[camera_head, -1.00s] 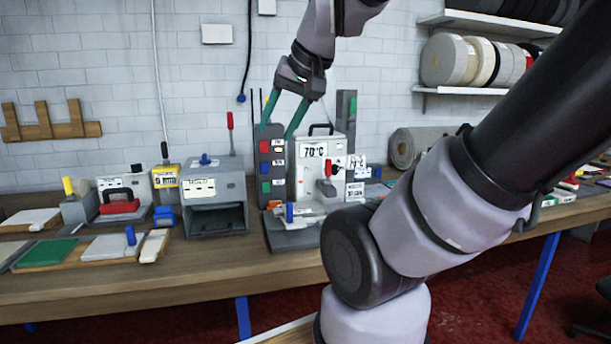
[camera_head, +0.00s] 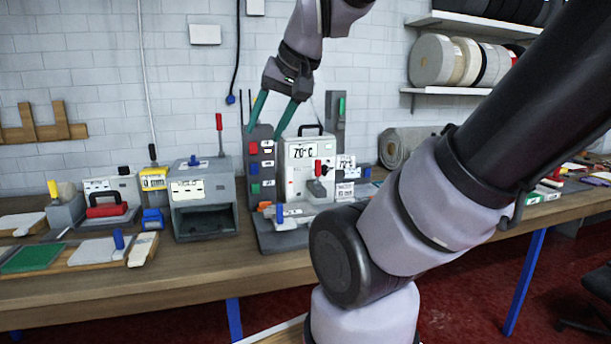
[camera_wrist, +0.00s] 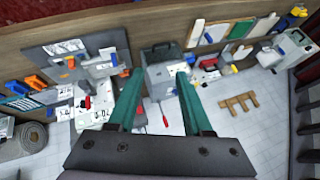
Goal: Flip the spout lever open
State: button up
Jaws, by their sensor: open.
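A pale glue unit with a "70°C" label (camera_head: 303,151) and a black top handle stands on the bench in the head view. A small red-tipped lever (camera_head: 318,168) sticks up at its front; I cannot tell for certain that it is the spout lever. The unit also shows at the left in the wrist view (camera_wrist: 92,118), with a red part (camera_wrist: 87,102) on it. My gripper (camera_head: 264,133) has two green fingers, spread apart with nothing between them. It hangs above and to the left of the unit, over the dark button column (camera_head: 262,165). The fingers also show in the wrist view (camera_wrist: 158,76).
A grey box machine (camera_head: 203,190) with a red upright lever stands left of the unit. Further left are a yellow-labelled device (camera_head: 153,180), a red-handled press (camera_head: 106,207) and flat boards (camera_head: 92,252). A rolled rug (camera_head: 400,146) lies behind at the right.

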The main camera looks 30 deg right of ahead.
aim_at(318, 162)
jog(key=i+l, duration=0.8)
